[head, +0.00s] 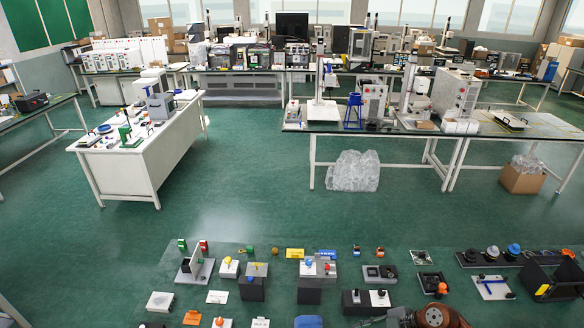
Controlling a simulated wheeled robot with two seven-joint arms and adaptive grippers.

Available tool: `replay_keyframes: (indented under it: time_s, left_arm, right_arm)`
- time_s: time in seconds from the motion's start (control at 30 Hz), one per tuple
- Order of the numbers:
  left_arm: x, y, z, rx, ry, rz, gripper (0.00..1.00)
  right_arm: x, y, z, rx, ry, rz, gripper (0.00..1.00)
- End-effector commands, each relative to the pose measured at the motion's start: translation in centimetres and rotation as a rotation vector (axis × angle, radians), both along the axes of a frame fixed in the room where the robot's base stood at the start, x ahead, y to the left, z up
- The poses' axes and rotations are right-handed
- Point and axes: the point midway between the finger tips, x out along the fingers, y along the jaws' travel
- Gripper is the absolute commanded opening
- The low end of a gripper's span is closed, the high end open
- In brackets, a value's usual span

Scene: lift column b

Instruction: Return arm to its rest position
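Part of an arm of mine (432,316), orange-brown with dark grey parts, shows at the bottom edge, right of centre. The frame cuts it off, and I cannot make out gripper fingers on it. No left gripper is in view.
Green floor (240,190) lies beyond. A white bench (150,160) stands left, a long table (330,127) behind.

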Motion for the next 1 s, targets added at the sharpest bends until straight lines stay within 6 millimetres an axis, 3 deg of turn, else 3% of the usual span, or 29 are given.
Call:
replay_keyframes:
  time_s: [0.03,0.1,0.2,0.27,0.33,0.4,0.47,0.57,0.67,0.73,0.83,1.0]
  left_arm:
    - [0.0,0.0,0.0,0.0,0.0,0.0,0.4]
    - [0.0,0.0,0.0,0.0,0.0,0.0,0.4]
    - [0.0,0.0,0.0,0.0,-0.001,0.0,0.4]
    - [0.0,0.0,0.0,0.0,-0.001,0.0,0.4]
    - [0.0,0.0,0.0,0.0,-0.001,0.0,0.4]
    - [0.0,0.0,0.0,0.0,-0.001,0.0,0.4]
    - [0.0,0.0,0.0,0.0,-0.001,0.0,0.4]
    - [0.0,0.0,0.0,0.0,-0.001,0.0,0.4]
    - [0.0,0.0,0.0,0.0,-0.001,0.0,0.4]
    - [0.0,0.0,0.0,0.0,-0.001,0.0,0.4]
    - [0.0,0.0,0.0,0.0,-0.001,0.0,0.4]
    - [0.0,0.0,0.0,0.0,-0.001,0.0,0.4]
  right_arm:
    - [0.5,3.2,1.9,0.119,-0.094,-0.011,0.26]
    - [1.7,6.1,5.4,0.266,-0.234,-0.062,0.26]
    - [3.5,7.4,10.5,0.437,-0.412,-0.195,0.26]
    - [4.5,6.7,13.2,0.514,-0.504,-0.305,0.26]
    - [5.5,4.7,15.6,0.578,-0.587,-0.459,0.26]
    - [6.2,1.8,17.0,0.613,-0.645,-0.628,0.26]
    - [6.3,-1.3,17.3,0.618,-0.669,-0.784,0.26]
    - [5.6,-6.7,15.7,0.578,-0.657,-1.045,0.26]
    - [3.2,-11.6,12.1,0.486,-0.573,-1.285,0.26]
    - [0.6,-14.2,8.6,0.397,-0.472,-1.427,0.26]
    - [-4.0,-16.3,3.4,0.258,-0.294,-1.569,0.26]
    - [-11.4,-16.4,-2.8,0.074,-0.014,-1.652,0.26]
